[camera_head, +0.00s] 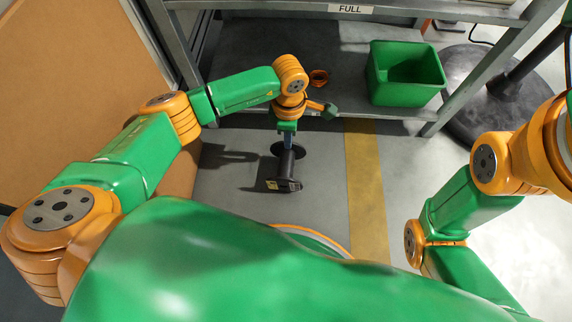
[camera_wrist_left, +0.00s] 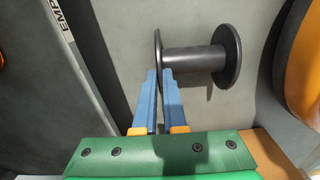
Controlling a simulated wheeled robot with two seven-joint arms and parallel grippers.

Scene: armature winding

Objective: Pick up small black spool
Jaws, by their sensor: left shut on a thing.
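The small black spool (camera_head: 286,166) shows in the head view below my left gripper (camera_head: 287,139), in front of the shelf rack. It also shows in the left wrist view (camera_wrist_left: 195,60), its barrel running across the picture between two round flanges. My left gripper, with blue fingers, is shut on the edge of the spool's left flange; the fingertips (camera_wrist_left: 160,74) lie on either side of that rim. The far flange is free of the fingers. I cannot tell whether the spool touches the floor. My right arm shows at the right, but its gripper is out of view.
A green bin (camera_head: 405,88) stands on the rack's lower shelf (camera_head: 240,68), with a small orange item (camera_head: 319,77) to its left. A yellow floor stripe (camera_head: 366,185) runs right of the spool. A black round base (camera_head: 470,110) stands at right. A brown panel (camera_head: 70,90) is at left.

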